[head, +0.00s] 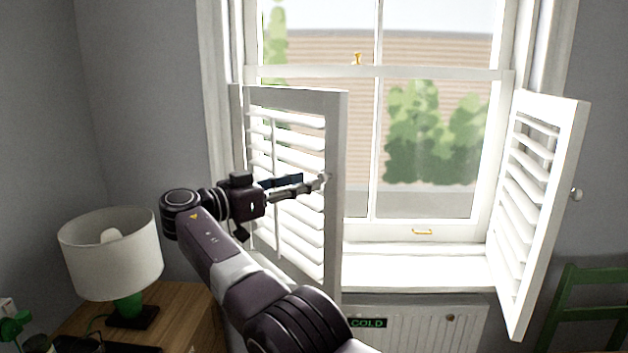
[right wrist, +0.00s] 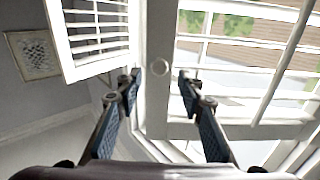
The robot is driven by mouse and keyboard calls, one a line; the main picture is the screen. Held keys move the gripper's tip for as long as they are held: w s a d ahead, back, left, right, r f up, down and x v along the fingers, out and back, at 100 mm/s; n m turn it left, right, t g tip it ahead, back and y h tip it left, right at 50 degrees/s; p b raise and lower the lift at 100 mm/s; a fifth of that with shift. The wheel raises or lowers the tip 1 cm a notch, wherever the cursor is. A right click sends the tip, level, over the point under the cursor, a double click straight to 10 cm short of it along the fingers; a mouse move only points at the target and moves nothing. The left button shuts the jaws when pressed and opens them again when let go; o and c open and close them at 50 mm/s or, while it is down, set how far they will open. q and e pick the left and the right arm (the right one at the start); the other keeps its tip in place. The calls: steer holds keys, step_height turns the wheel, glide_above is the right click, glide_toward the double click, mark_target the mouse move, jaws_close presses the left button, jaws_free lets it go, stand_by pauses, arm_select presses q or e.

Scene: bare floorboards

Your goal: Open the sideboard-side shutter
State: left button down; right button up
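The sideboard-side shutter (head: 336,140) is the white louvred panel on the left of the window in the head view. It is swung partway into the room, its free edge towards me. Its small round knob (right wrist: 157,68) shows in the right wrist view near the free edge. My right gripper (head: 322,181) is at this edge in the head view. In the right wrist view (right wrist: 160,82) its two fingers are apart, with the knob seen in the gap between them. Whether a finger touches the shutter I cannot tell. My left gripper is not in view.
The other shutter (head: 568,150) stands swung into the room on the right. A wooden sideboard (head: 185,310) with a white-shaded lamp (head: 112,250) is at lower left, close to my arm. A radiator (head: 420,325) is below the sill (head: 420,270). A green chair (head: 590,290) stands at right.

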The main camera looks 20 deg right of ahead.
steer(key=v, duration=0.3)
steer(key=shift+c, duration=0.2)
